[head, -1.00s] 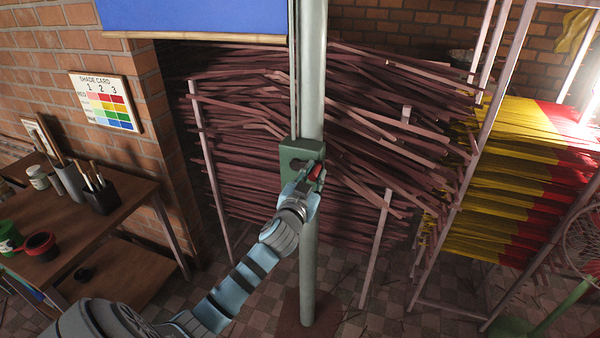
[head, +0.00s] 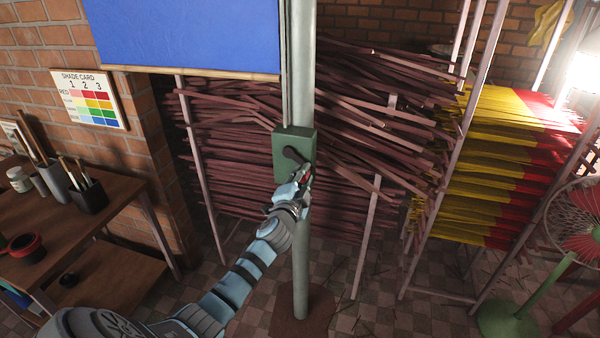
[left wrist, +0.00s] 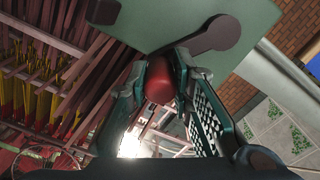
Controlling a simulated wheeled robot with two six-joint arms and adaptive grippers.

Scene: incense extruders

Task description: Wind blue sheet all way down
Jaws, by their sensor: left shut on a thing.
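The blue sheet (head: 190,35) hangs at the top left in the head view, with a wooden bar along its lower edge. Its top is out of frame. A green winch box (head: 293,148) is fixed on a pale upright post (head: 302,240). The box has a dark crank arm with a red handle, and the red handle (left wrist: 159,80) shows clearly in the left wrist view. My left gripper (head: 304,180) is shut on this handle, in front of the box's lower part. The fingers stand on both sides of the handle. My right gripper is not in view.
A rack of brown sticks (head: 240,190) stands behind the post, and yellow and red sticks (head: 500,170) are at the right. A table (head: 110,225) with pots is at the left. A green-footed fan (head: 510,318) stands at the lower right.

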